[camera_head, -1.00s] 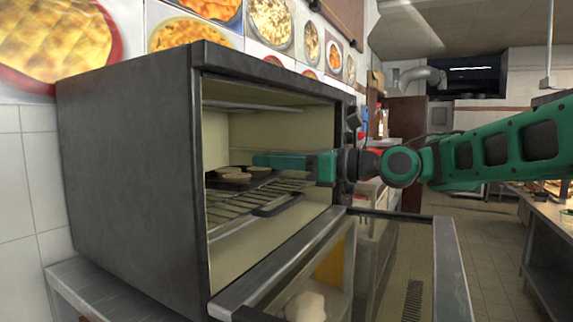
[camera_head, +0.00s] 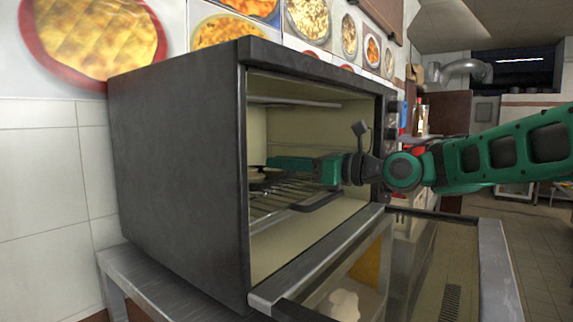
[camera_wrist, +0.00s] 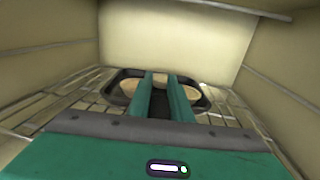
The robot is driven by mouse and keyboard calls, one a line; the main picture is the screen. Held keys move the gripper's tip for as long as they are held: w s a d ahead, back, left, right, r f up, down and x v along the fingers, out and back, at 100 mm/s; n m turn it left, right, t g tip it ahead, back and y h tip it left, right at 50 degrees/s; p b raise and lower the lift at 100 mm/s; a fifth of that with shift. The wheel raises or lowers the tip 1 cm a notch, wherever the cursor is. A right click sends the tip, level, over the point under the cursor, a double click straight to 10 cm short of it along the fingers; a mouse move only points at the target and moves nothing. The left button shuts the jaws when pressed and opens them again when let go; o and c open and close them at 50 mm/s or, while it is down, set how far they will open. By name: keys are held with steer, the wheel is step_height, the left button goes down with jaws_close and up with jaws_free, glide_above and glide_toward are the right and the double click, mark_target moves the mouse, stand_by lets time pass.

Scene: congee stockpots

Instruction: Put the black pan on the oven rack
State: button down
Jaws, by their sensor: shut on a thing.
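The black pan (camera_wrist: 205,103) holds several round pale tan pieces and lies inside the open oven. In the head view the pan (camera_head: 262,177) is partly hidden by the oven's near side wall. My green gripper (camera_head: 272,164) reaches in through the opening and is shut on the pan. In the wrist view its two fingers (camera_wrist: 161,78) lie over the pan, with a dark strip of it between them. The wire oven rack (camera_head: 268,208) is under the pan; I cannot tell whether they touch. The rack (camera_wrist: 60,108) also shows around the pan in the wrist view.
The dark oven (camera_head: 180,150) stands on a metal table (camera_head: 155,280). Its glass door (camera_head: 350,270) is folded down in front. The oven's side walls and ceiling enclose my gripper. The tiled wall is behind, and open floor lies to the right.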

steer(key=shift+f, duration=0.3)
stand_by(0.6)
steer(key=c, duration=1.5)
jaws_free()
steer(key=shift+c, duration=0.2)
steer(key=shift+d, duration=0.1)
